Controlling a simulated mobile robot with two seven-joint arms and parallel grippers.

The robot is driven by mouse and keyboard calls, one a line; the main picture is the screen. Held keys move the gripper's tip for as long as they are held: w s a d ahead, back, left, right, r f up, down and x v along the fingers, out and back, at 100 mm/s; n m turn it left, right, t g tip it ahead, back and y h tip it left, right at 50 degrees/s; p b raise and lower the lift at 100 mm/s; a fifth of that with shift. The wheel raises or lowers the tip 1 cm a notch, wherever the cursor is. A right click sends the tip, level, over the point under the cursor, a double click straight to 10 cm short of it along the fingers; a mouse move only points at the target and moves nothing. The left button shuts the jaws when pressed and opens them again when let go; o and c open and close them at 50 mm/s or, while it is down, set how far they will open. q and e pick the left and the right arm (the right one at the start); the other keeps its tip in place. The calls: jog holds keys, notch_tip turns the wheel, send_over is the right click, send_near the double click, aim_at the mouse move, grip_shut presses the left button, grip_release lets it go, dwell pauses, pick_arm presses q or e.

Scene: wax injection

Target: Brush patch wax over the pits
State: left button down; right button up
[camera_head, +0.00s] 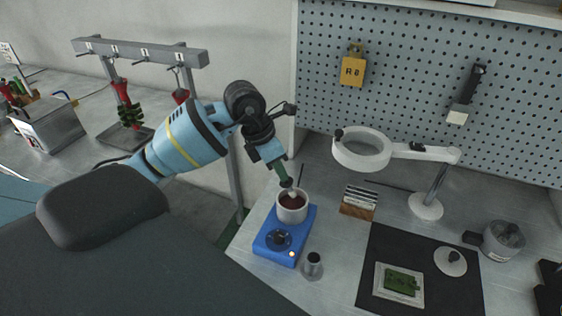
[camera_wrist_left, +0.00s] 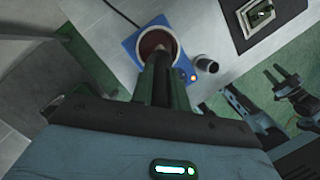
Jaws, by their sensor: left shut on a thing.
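My left gripper (camera_head: 286,184) is shut on a slim dark tool with a pale lower end, likely the brush (camera_head: 291,190). Its tip is at the mouth of a white pot (camera_head: 293,215) of dark red-brown wax; whether it touches the wax is unclear. The pot stands on a blue heater (camera_head: 270,245). In the left wrist view the dark fingers (camera_wrist_left: 157,68) partly cover the pot (camera_wrist_left: 146,40). A green wax piece (camera_head: 402,281) lies on a pale plate (camera_head: 380,292); pits are too small to see. Dark parts, apparently my right gripper (camera_wrist_left: 283,82), show in the wrist view.
A small metal cup (camera_head: 312,264) stands beside the heater. The plate and a white disc (camera_head: 451,262) are on a black mat (camera_head: 450,298). A grey pot (camera_head: 503,242) stands right.

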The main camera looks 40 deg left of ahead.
aim_at(281, 183)
pick_arm(q)
jog(key=shift+f+b, duration=0.6)
jog(key=shift+f, duration=1.3)
pick_arm(e)
jog(key=shift+s+a+f+g, duration=0.25)
jog(key=shift+s+f+g, duration=0.05)
jog(key=shift+s+f, duration=0.6)
jog(key=shift+w, duration=0.15)
pick_arm(q)
jog(key=shift+f, duration=0.1)
pick_arm(e)
jog(key=shift+d+f, duration=0.15)
pick_arm(q)
jog(key=shift+f, duration=0.45)
pick_arm(e)
jog(key=shift+s+f, duration=0.3)
jog(key=shift+s, duration=0.05)
pick_arm(q)
jog(key=shift+f+b, duration=0.1)
jog(key=shift+b, duration=0.2)
pick_arm(e)
jog(key=shift+f, duration=0.1)
jog(key=shift+s, duration=0.1)
pick_arm(q)
jog(key=shift+f, duration=0.1)
